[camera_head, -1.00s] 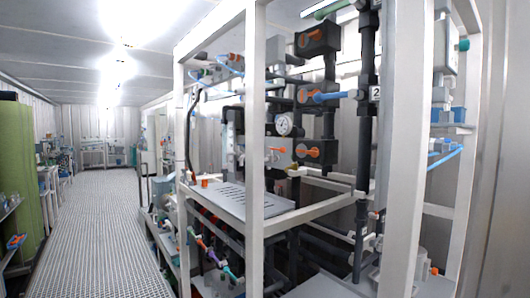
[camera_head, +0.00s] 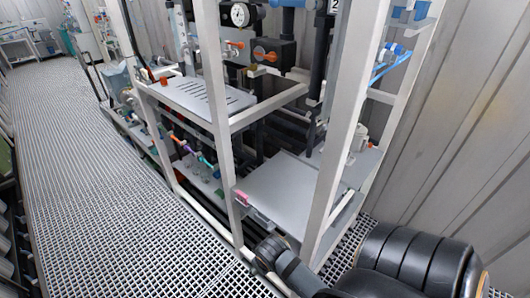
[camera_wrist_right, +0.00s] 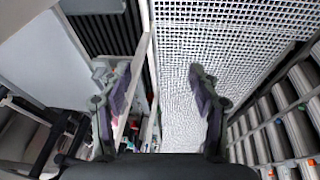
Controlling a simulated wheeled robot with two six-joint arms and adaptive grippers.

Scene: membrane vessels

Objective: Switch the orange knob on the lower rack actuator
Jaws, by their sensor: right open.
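The lower rack actuator (camera_head: 272,50) is a dark box high in the middle of the head view, behind the front post of the white rack. Its orange knob (camera_head: 265,54) lies across its front face. My right gripper (camera_wrist_right: 160,88) is open in the wrist view, with nothing between its purple-padded fingers. It is over the rack's lower edge and the grated floor. The actuator does not show in the wrist view, so the gripper is apart from it. My left gripper is in neither view.
White rack posts (camera_head: 345,130) stand in front of the piping. A slotted grey shelf (camera_head: 205,97) is left of the actuator, and a lower grey panel (camera_head: 285,190) is beneath. A gauge (camera_head: 240,14) is above. The grated floor (camera_head: 110,190) at left is clear.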

